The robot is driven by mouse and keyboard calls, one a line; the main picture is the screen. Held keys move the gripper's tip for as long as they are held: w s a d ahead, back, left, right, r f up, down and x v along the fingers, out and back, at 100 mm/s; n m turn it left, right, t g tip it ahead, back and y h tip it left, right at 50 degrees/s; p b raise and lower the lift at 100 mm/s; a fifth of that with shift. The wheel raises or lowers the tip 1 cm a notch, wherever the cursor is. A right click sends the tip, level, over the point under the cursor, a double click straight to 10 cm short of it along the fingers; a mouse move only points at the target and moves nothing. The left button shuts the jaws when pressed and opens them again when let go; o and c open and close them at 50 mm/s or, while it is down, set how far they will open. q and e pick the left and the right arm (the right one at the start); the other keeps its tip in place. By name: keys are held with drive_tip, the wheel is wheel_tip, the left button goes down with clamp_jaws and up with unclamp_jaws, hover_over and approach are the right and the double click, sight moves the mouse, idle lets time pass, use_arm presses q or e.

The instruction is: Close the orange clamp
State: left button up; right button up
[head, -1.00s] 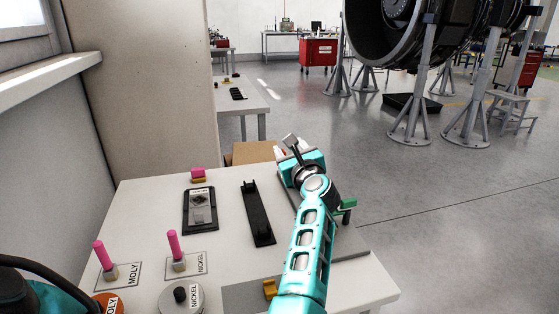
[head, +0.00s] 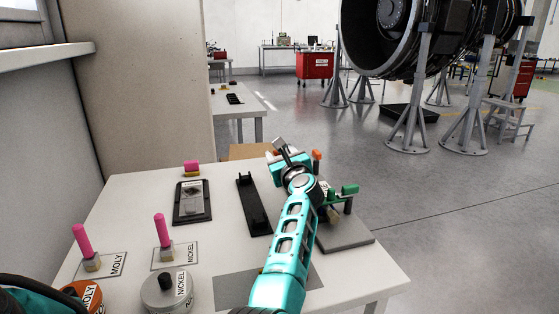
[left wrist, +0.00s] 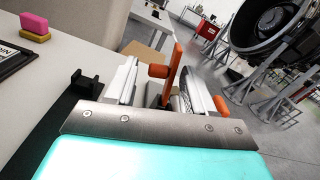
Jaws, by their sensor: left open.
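The orange clamp is mostly hidden behind my left gripper in the head view, where only an orange tip (head: 316,155) shows to the right of the hand. In the left wrist view, the orange clamp's (left wrist: 173,75) handle stands nearly upright, with a short orange grip sticking out to the left. It appears between the two fingers of my left gripper (head: 281,150), which is open; I cannot tell whether they touch it. A smaller orange part (left wrist: 220,104) shows beside the right finger. My right gripper is not in view.
A green clamp (head: 345,190) stands close to the right of my forearm, above a grey plate (head: 345,235). A black rail (head: 253,205) lies left of the arm. Pink-handled pegs (head: 161,230) and a round NICKEL piece (head: 165,293) stand on the white table nearer me.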

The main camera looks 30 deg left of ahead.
use_arm(q)
drive_tip(key=shift+w+a, duration=0.4)
drive_tip(key=shift+a, duration=0.1)
drive_tip(key=shift+c, duration=0.5)
clamp_jaws()
